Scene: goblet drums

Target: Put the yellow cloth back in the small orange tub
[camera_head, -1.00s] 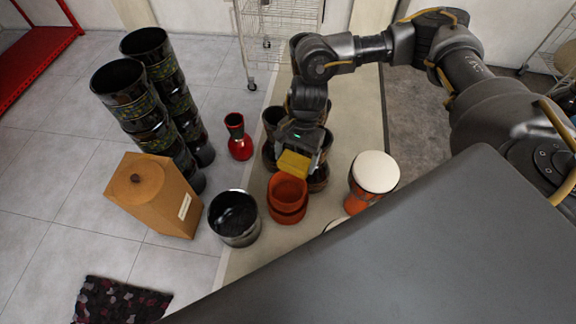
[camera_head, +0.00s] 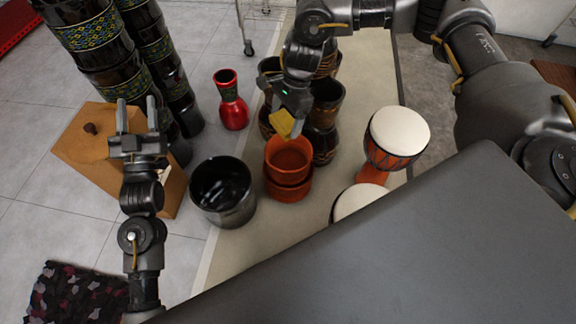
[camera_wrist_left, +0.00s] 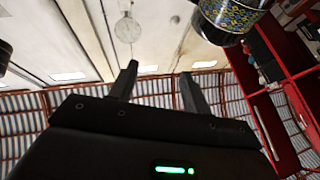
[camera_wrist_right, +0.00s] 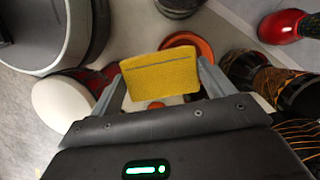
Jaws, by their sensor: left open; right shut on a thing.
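The yellow cloth (camera_head: 282,124) is held in my right gripper (camera_head: 290,120), above the rear rim of the small orange tub (camera_head: 288,160). In the right wrist view the cloth (camera_wrist_right: 160,75) shows flat between the two fingers, with part of the orange tub (camera_wrist_right: 188,42) beyond it. The tub seems to stand on another orange tub (camera_head: 288,190). My left gripper (camera_head: 137,125) is open and empty, pointing up in front of the wooden box.
A black tub (camera_head: 222,205) stands left of the orange tubs. White-topped drums (camera_head: 398,130) stand to the right, dark goblet drums (camera_head: 326,110) behind. A red drum (camera_head: 231,105), wooden box (camera_head: 85,150) and tall dark drum stacks (camera_head: 105,60) are on the left.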

